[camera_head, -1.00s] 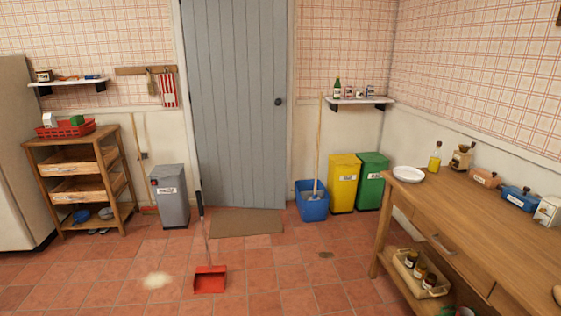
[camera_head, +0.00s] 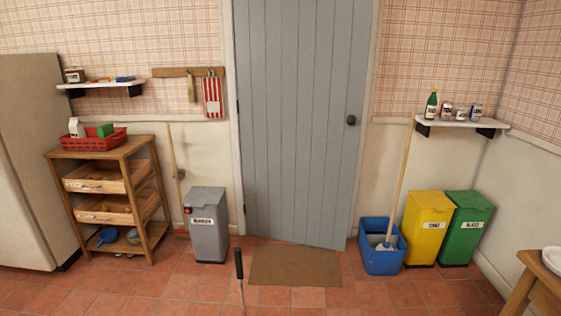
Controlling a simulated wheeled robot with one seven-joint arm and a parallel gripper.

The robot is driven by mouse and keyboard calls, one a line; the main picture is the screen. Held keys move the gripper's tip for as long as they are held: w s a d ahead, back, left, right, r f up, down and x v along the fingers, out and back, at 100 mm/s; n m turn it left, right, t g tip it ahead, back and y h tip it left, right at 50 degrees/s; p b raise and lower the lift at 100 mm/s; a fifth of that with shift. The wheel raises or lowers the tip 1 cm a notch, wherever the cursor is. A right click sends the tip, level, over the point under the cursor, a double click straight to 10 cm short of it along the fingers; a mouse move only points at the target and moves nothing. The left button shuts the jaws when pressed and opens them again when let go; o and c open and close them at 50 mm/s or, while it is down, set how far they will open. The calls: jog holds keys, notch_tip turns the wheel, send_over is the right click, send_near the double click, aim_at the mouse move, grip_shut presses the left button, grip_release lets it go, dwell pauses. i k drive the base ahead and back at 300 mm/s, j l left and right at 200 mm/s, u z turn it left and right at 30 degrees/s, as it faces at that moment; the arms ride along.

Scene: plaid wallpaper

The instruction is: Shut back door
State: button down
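The back door (camera_head: 300,120) is a grey plank door in the middle of the head view, with hinge marks along its left edge. Its dark round knob (camera_head: 351,120) is on the right side. The door's bottom edge slants, with the right corner lower and nearer to me, so it looks slightly ajar into the room. No wide gap shows at the right edge. My gripper is not in view.
A brown doormat (camera_head: 295,267) lies before the door. A grey bin (camera_head: 207,232) is left; a blue mop bucket (camera_head: 382,250) and yellow bin (camera_head: 427,230) are right. A wooden table (camera_head: 530,290) is at lower right.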

aim_at(302, 65)
jog(key=i+z, duration=0.1)
jog(key=i, duration=0.5)
jog(key=i+j+z, duration=0.15)
jog(key=i, duration=0.45)
jog(key=i+j+z, duration=0.1)
jog(key=i, duration=0.5)
jog(key=i+l, duration=0.1)
jog(key=i, duration=1.2)
jog(key=i+l+u, duration=0.2)
jog(key=i, duration=0.25)
